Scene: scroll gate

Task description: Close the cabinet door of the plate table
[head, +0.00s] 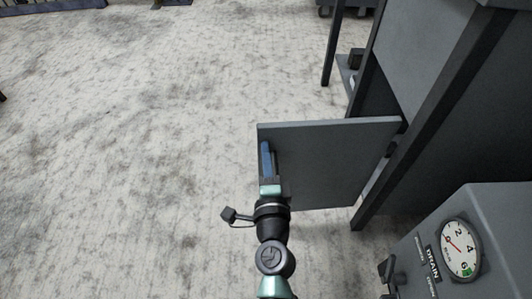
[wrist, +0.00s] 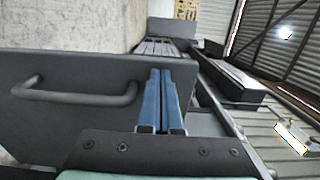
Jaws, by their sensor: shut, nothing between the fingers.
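The grey cabinet door (head: 335,165) stands open, swung out to the left from the dark plate table (head: 440,110). Its hinge side meets the table at the right. My gripper (head: 266,146) is shut, with its blue fingers together and nothing between them, at the door's outer left edge. In the wrist view my gripper (wrist: 163,85) points forward beside the door (wrist: 60,120), which shows a curved bar handle (wrist: 85,97) left of the fingers. The fingers are not around the handle. I cannot tell whether they touch the door.
A grey box with a round DRAIN gauge (head: 460,248) stands at the lower right, close to my arm. The pale, stained floor (head: 130,140) to the left is clear. Dark furniture edges show along the top left.

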